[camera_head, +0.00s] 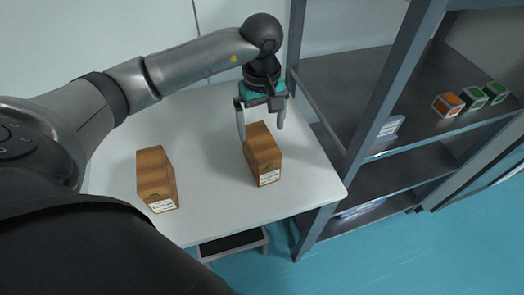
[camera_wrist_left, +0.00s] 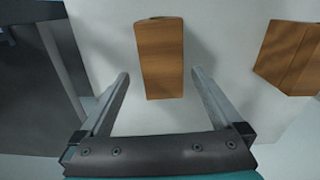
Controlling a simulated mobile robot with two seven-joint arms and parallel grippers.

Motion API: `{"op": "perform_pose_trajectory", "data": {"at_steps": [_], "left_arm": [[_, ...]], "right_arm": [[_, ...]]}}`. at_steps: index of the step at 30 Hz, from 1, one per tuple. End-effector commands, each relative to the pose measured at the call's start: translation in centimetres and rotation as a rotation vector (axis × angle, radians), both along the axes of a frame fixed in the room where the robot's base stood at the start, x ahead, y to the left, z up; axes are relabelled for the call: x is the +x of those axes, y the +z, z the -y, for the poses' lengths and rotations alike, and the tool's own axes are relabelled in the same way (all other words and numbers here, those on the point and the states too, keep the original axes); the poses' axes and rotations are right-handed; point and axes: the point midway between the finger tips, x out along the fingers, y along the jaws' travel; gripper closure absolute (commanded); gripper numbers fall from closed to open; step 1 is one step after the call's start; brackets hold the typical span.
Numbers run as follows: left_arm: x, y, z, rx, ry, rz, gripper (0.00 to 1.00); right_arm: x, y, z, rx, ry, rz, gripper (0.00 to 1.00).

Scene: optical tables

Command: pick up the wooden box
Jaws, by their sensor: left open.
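Two wooden boxes with white labels stand on the white table (camera_head: 215,132). One wooden box (camera_head: 263,155) is right of the table's middle in the head view; the other wooden box (camera_head: 157,178) is at the left. My left gripper (camera_head: 261,120) is open at the far end of the right-hand box, with its fingers pointing down. In the left wrist view the near wooden box (camera_wrist_left: 161,58) lies ahead of and between the lines of the open fingers (camera_wrist_left: 160,78). The other box (camera_wrist_left: 290,57) shows at the right edge there. My right gripper is not in view.
A grey metal shelf unit (camera_head: 365,110) stands close against the table's right side. Its shelf holds small orange (camera_head: 447,104) and green (camera_head: 473,98) boxes. A dark tray (camera_head: 232,243) is below the table's front edge. The tabletop between the two wooden boxes is clear.

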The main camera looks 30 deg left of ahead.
Motion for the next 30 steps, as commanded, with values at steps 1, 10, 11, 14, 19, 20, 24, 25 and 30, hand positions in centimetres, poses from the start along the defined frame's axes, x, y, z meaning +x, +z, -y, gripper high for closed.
{"op": "perform_pose_trajectory", "data": {"at_steps": [1, 10, 11, 14, 19, 20, 24, 25, 30], "left_arm": [[-0.1, -1.1, 0.0, -0.001, 0.0, -0.003, 0.0], [-0.1, -3.7, 0.0, -0.001, 0.0, 0.0, 0.0], [-0.1, -3.9, 0.0, -0.001, 0.001, 0.0, 0.0], [-0.4, -5.1, 0.0, -0.003, 0.001, -0.003, 0.0], [-0.5, -7.6, 0.0, -0.004, 0.002, -0.002, 0.0], [-0.5, -7.9, 0.0, -0.003, 0.002, -0.001, 0.0], [-0.5, -8.6, 0.0, -0.002, 0.0, 0.001, 0.0], [-0.5, -8.6, 0.0, -0.002, 0.0, 0.001, 0.0], [-0.4, -8.6, 0.0, -0.001, 0.0, 0.002, 0.01]], "right_arm": [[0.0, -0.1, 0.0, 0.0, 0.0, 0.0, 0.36], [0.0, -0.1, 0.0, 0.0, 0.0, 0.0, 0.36], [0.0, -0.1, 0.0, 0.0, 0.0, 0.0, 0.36], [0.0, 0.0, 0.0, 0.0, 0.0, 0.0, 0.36], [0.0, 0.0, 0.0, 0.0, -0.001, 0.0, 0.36], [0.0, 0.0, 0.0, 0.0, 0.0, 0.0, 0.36], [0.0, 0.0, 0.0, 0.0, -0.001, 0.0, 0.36], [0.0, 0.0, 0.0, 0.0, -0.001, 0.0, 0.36], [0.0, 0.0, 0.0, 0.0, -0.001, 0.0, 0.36]]}}
